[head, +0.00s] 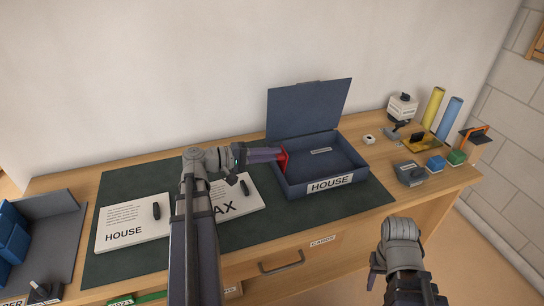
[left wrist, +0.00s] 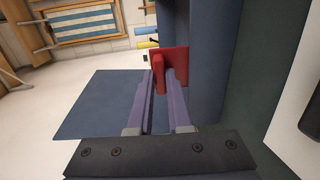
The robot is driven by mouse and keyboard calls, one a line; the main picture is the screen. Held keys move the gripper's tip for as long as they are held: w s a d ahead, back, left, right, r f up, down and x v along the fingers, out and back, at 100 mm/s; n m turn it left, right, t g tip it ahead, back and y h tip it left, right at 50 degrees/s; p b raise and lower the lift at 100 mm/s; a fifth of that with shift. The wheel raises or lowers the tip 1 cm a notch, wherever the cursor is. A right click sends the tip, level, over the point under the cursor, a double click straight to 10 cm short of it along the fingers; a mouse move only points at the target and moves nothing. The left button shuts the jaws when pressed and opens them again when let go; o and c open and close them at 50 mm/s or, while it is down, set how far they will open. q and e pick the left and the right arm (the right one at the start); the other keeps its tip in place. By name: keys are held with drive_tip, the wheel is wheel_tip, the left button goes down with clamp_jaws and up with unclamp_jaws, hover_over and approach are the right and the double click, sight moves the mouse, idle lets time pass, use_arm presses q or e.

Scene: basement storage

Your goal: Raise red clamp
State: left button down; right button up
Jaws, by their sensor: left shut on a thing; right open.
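The red clamp (head: 282,158) is at the left wall of the open blue-grey box labelled HOUSE (head: 318,187). In the left wrist view the red clamp (left wrist: 168,66) shows as a red plate with an upright grip between the purple fingers. My left gripper (head: 280,154) is shut on the clamp's grip, beside the box's left wall. It also shows in the left wrist view (left wrist: 166,80). I cannot tell whether the clamp touches the box. My right gripper (head: 375,270) is open and empty in front of the desk, its fingers partly hidden.
The box lid (head: 309,108) stands open at the back. Two papers, HOUSE (head: 130,222) and one ending in AX (head: 240,194), lie on the dark mat (head: 115,265). Small blocks, a stapler-like item (head: 410,173) and rolls (head: 449,118) crowd the right.

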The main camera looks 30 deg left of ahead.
use_arm(q)
drive_tip(key=c, duration=0.8)
unclamp_jaws()
drive_tip(key=shift+c, duration=0.2)
drive_tip(key=shift+p+v, duration=0.65)
drive_tip(key=shift+v, duration=3.2)
